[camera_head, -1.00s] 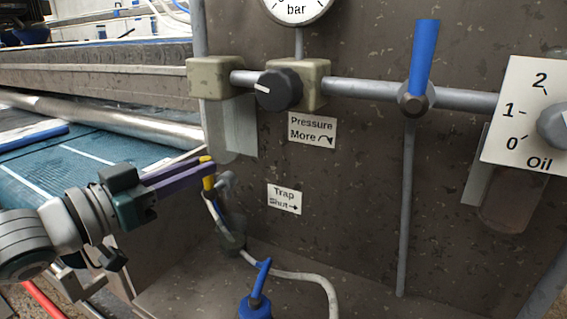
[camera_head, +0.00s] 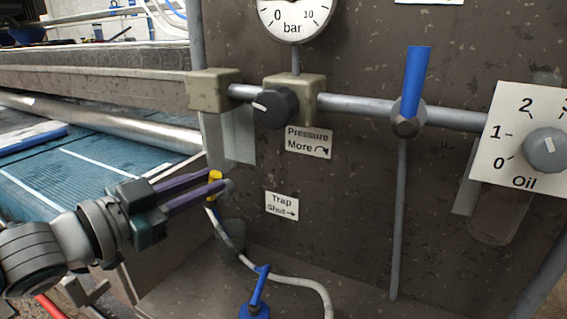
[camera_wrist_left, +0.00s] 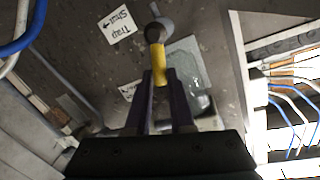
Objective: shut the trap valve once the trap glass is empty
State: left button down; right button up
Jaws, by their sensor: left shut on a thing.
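The trap valve has a small yellow lever (camera_head: 215,175) on a grey pivot, left of the "Trap Shut" label (camera_head: 282,206), whose arrow points right. My left gripper (camera_head: 218,186) is shut on the yellow lever. In the left wrist view the lever (camera_wrist_left: 161,66) stands out between the purple fingers (camera_wrist_left: 160,90), with its dark round pivot beyond. The trap glass (camera_head: 238,138) hangs above the lever, under a beige block (camera_head: 213,90). It looks pale and clear, with no liquid level that I can make out. My right gripper is in no view.
A black pressure knob (camera_head: 275,107), a blue-handled valve (camera_head: 416,80) and an oil dial (camera_head: 545,150) sit along the panel to the right. A pale hose (camera_head: 300,280) and a blue lever (camera_head: 259,290) are below. A blue rug (camera_head: 90,165) lies at left.

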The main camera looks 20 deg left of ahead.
pick_arm(q)
jog(key=shift+s+d+f+m+g+y+b, duration=0.15)
jog(key=shift+d+f+m+y, duration=0.5)
jog(key=shift+m, duration=1.3)
jog(key=shift+w+d+f+m+g+y+b, duration=0.1)
jog(key=shift+d+f+m+y+b, duration=0.4)
jog(key=shift+m, duration=1.4)
jog(key=shift+s+d+f+m+g+y+p, duration=0.15)
jog(key=shift+d+f+m+y, duration=0.2)
jog(key=shift+d+f+m, duration=1.1)
jog(key=shift+a+r+m, duration=0.35)
jog(key=shift+a+m, duration=0.25)
jog(key=shift+a, duration=0.2)
jog(key=c, duration=0.8)
grip_release()
jog(key=v, duration=1)
jog(key=shift+d+p, duration=0.1)
jog(key=shift+p, duration=0.25)
